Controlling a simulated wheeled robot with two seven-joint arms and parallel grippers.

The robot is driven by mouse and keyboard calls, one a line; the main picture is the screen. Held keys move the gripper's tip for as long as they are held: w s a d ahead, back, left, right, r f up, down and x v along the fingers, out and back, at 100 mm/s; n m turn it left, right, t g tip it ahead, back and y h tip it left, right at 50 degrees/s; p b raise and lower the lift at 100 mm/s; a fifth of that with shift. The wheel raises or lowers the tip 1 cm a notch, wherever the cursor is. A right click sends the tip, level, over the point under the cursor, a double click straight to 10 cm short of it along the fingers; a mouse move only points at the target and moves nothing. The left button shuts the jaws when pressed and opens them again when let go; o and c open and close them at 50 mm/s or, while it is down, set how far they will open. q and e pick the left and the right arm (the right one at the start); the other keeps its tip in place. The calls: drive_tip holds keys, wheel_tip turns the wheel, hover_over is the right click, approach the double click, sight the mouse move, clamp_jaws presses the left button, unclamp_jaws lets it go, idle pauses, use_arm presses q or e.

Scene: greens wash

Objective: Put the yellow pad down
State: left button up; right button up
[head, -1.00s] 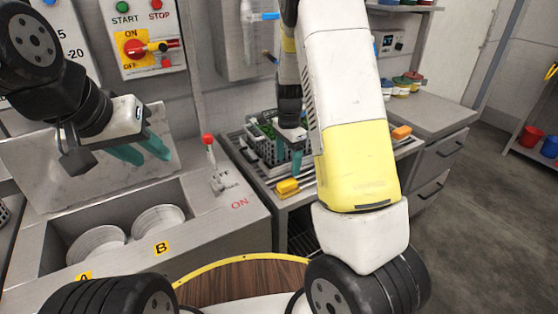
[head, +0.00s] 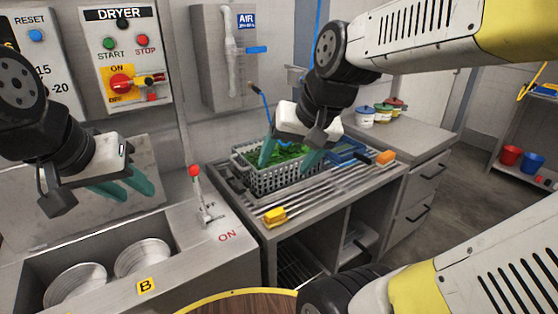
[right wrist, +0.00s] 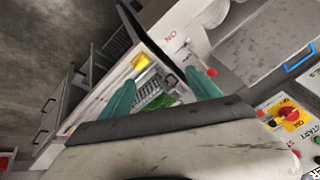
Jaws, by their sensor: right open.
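The yellow pad (head: 273,216) lies on the front left corner of the slatted metal rack (head: 330,193). It also shows in the right wrist view (right wrist: 141,61), beyond the fingers and apart from them. My left gripper (head: 125,186) hangs over the sink area at the left, far from the pad. Its two fingers partly overlap, so its opening is unclear.
The grey basket (head: 272,180) with greens stands at the back of the rack. An orange pad (head: 385,157) and a blue item (head: 347,151) lie to its right. A red-knobbed lever (head: 196,187) rises left of the rack. The sink (head: 40,268) holds white round dishes.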

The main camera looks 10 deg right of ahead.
drive_tip(key=s, duration=0.1)
drive_tip(key=s+n, duration=0.1)
drive_tip(key=s+n+t, duration=0.1)
drive_tip(key=s, duration=0.1)
drive_tip(key=shift+r, duration=0.35)
idle(0.9)
drive_tip(key=o, duration=0.3)
drive_tip(key=shift+o, duration=0.2)
drive_tip(key=n+g+h, duration=0.2)
drive_tip(key=n+g, duration=0.1)
drive_tip(key=g, duration=0.3)
hover_over(275, 211)
drive_tip(key=s, duration=0.2)
drive_tip(key=f, duration=2.2)
drive_tip(key=shift+w+a+f, duration=0.15)
drive_tip(key=shift+w+f, duration=0.1)
drive_tip(key=shift+f, duration=0.15)
drive_tip(key=shift+n+h, duration=0.3)
drive_tip(key=f, duration=0.3)
drive_tip(key=w+f, duration=0.1)
drive_tip(key=f, duration=0.6)
drive_tip(key=shift+w+d+f, duration=0.1)
drive_tip(key=shift+w+d, duration=0.05)
drive_tip(key=shift+d, duration=0.05)
